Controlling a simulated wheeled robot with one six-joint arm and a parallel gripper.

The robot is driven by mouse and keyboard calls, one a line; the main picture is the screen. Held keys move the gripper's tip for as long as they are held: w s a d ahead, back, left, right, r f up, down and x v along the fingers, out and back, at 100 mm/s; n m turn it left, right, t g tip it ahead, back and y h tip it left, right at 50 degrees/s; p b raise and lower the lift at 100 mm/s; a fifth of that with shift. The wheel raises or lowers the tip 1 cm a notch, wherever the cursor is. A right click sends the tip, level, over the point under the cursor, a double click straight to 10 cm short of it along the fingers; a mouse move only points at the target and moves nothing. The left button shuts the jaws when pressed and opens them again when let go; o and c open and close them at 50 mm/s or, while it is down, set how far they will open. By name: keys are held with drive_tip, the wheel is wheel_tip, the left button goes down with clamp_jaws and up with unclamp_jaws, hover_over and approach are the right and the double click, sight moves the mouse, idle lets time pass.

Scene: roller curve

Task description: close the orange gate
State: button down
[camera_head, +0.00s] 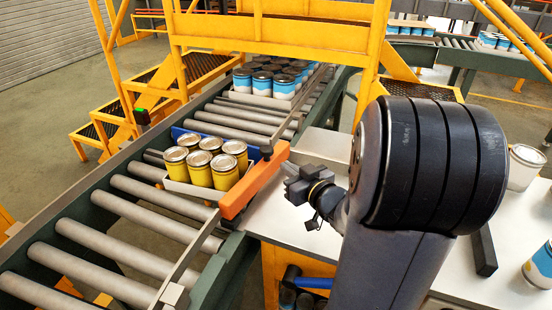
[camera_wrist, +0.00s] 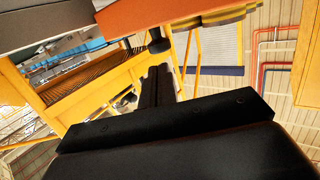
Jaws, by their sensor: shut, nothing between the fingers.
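The orange gate (camera_head: 254,181) is a bar at the right edge of the roller conveyor, lying roughly along that edge beside a tray of yellow cans. In the wrist view an orange bar (camera_wrist: 140,14) crosses the top. My gripper (camera_head: 290,172) is just right of the gate in the head view, its fingers pointing at the bar. The gripper (camera_wrist: 157,75) is shut and holds nothing. I cannot tell whether its tips touch the gate.
The yellow cans (camera_head: 201,172) stand in a white tray on the rollers (camera_head: 130,205). Blue-and-white cans (camera_head: 265,82) stand farther up the conveyor. A yellow frame (camera_head: 270,32) spans it. A white table (camera_head: 283,215) lies below my arm, with a white bucket (camera_head: 524,167) at right.

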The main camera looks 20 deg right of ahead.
sight(267, 153)
drive_tip(key=x, duration=0.6)
drive_tip(key=shift+w, duration=0.2)
drive_tip(key=shift+w+a+f+b, duration=0.1)
drive_tip(key=shift+w+a+b, duration=0.15)
drive_tip(key=shift+w, duration=0.3)
drive_tip(key=shift+w+a+f+b, duration=0.1)
drive_tip(key=shift+w+a+b, duration=0.05)
drive_tip(key=shift+w+a, duration=0.3)
drive_tip(key=shift+w+r, duration=0.15)
drive_tip(key=shift+w, duration=0.05)
drive_tip(key=shift+r, duration=0.1)
